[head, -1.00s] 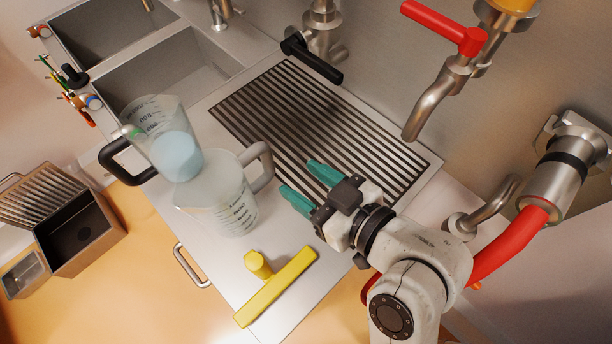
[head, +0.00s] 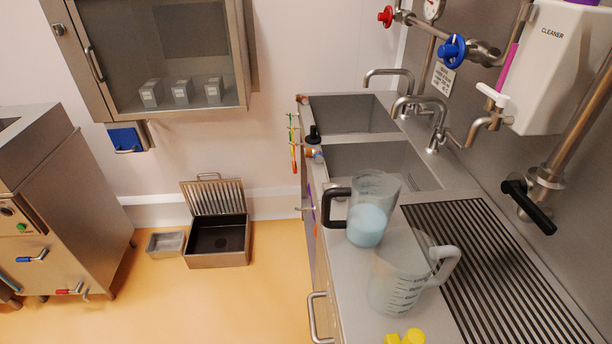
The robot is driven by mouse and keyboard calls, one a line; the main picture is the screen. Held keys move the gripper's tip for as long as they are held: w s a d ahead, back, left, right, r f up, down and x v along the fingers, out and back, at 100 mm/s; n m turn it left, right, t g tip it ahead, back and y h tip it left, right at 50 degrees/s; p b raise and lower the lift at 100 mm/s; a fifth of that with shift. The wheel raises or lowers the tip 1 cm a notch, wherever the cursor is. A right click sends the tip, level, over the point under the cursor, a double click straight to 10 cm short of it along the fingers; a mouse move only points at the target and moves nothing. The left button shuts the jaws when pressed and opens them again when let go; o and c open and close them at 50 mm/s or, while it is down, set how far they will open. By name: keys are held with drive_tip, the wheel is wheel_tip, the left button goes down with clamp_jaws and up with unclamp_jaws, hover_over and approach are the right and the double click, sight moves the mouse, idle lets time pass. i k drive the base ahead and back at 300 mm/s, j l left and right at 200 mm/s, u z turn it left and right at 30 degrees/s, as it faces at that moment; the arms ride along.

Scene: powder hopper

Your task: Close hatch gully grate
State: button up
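The gully (head: 217,259) is a dark, square, steel-rimmed box on the orange floor near the far wall. Its slatted grate (head: 216,196) stands tilted up at the back edge, leaning toward the wall, so the gully is open and a round dark drain shows inside. The grate has a small handle (head: 208,177) at its top edge. My gripper is not in view now.
A small grey tray (head: 165,244) lies left of the gully. A steel cabinet (head: 60,200) with valves stands at the left. A counter with jugs (head: 367,225) and sinks (head: 350,118) is at the right. The orange floor (head: 220,300) before the gully is clear.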

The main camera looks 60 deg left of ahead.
sight(182, 185)
drive_tip(key=i+u, duration=0.1)
drive_tip(key=u, duration=1.8)
